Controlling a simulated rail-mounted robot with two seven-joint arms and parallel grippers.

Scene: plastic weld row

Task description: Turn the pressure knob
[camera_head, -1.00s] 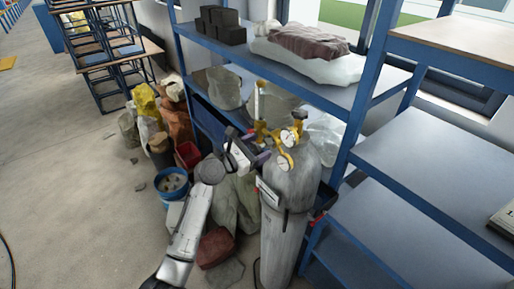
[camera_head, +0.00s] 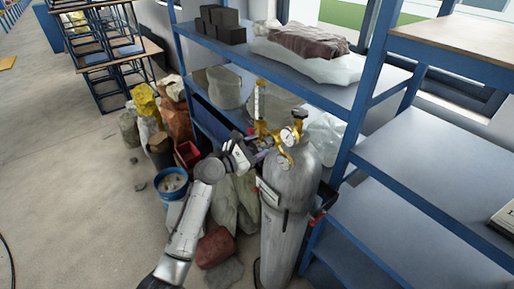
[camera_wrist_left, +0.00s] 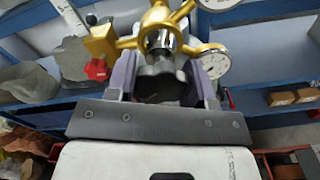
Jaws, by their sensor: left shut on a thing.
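A grey gas cylinder (camera_head: 285,220) stands upright and carries a brass regulator (camera_head: 262,130) with round white gauges (camera_head: 287,135). In the left wrist view the regulator's brass body (camera_wrist_left: 158,18) is at the top, with a gauge (camera_wrist_left: 215,60) at its right and a small red knob (camera_wrist_left: 97,70) at its left. The fingers hide the knob in the head view. My right gripper is not in view.
Blue shelving (camera_head: 345,95) stands behind the cylinder. A bag under brown cloth (camera_head: 310,42) and dark blocks (camera_head: 222,24) lie on its shelf. A blue bucket (camera_head: 172,188), a red bin (camera_head: 187,154) and sacks crowd the floor left of the cylinder. The floor further left is open.

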